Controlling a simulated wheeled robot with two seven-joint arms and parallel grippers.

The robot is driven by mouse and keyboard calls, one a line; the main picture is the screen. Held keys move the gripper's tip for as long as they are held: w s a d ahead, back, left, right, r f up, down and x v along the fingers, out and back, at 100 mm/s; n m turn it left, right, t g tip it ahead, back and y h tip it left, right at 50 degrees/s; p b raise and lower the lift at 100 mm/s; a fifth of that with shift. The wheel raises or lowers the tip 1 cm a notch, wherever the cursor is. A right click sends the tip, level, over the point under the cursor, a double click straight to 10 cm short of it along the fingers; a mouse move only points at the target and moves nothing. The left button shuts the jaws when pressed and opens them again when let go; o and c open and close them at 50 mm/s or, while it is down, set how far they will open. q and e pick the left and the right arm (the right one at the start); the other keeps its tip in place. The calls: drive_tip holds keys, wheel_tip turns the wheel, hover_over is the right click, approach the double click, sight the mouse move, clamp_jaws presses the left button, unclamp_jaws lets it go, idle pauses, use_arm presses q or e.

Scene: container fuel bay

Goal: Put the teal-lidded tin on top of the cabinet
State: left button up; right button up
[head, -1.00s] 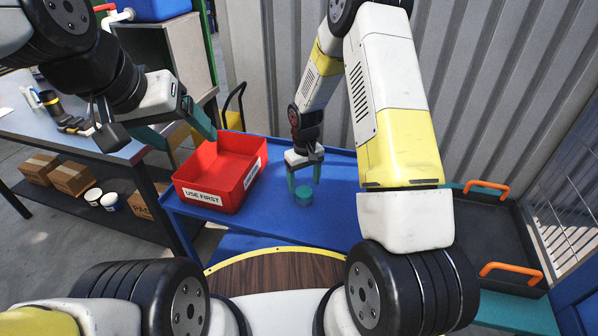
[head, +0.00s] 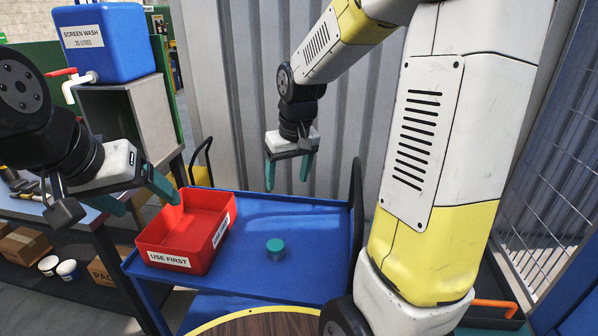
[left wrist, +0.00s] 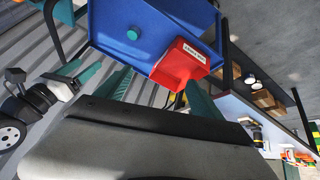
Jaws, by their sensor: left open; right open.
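The teal-lidded tin (head: 276,249) stands upright on the blue cart top (head: 310,225), right of the red bin. It also shows in the left wrist view (left wrist: 133,34). My right gripper (head: 288,183) is open and empty, fingers pointing down, raised above and behind the tin. My left gripper (head: 150,202) is open and empty, with one finger near the back-left rim of the red bin. A grey cabinet (head: 137,118) stands at the back left. A blue screen wash container (head: 104,45) with a tap sits on its top, so much of that top is hidden.
The red "USE FIRST" bin (head: 167,260) sits at the cart's left side and looks empty. A workbench (head: 60,225) is at the left, with boxes and tubs below. A corrugated wall (head: 235,100) closes the back. The cart top around the tin is clear.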

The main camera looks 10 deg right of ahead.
use_arm(q)
drive_tip(key=w+f+m+g+y, duration=0.1)
drive_tip(key=w+f+m+y, duration=0.3)
drive_tip(key=w, duration=0.7)
drive_tip(key=m+g+h, duration=0.4)
drive_tip(key=m+h, duration=0.2)
drive_tip(key=m, duration=0.3)
hover_over(275, 246)
drive_tip(key=s+a, duration=0.1)
drive_tip(key=a, duration=0.1)
drive_tip(key=f, duration=3)
drive_tip(key=shift+a, duration=0.2)
drive_tip(key=shift+t, duration=0.3)
drive_tip(key=x, duration=0.8)
drive_tip(key=shift+s+a, duration=0.1)
drive_tip(key=shift+a, duration=0.05)
use_arm(e)
drive_tip(key=s+r+m+t, duration=0.1)
drive_tip(key=s+r, duration=0.4)
drive_tip(key=s, duration=0.3)
drive_tip(key=s+d+r+m+t+y, duration=0.1)
drive_tip(key=s+r, duration=0.3)
drive_tip(key=s, duration=0.5)
drive_tip(key=shift+d+r+t, duration=0.25)
drive_tip(key=shift+r+t, duration=0.15)
drive_tip(key=shift+t, duration=0.4)
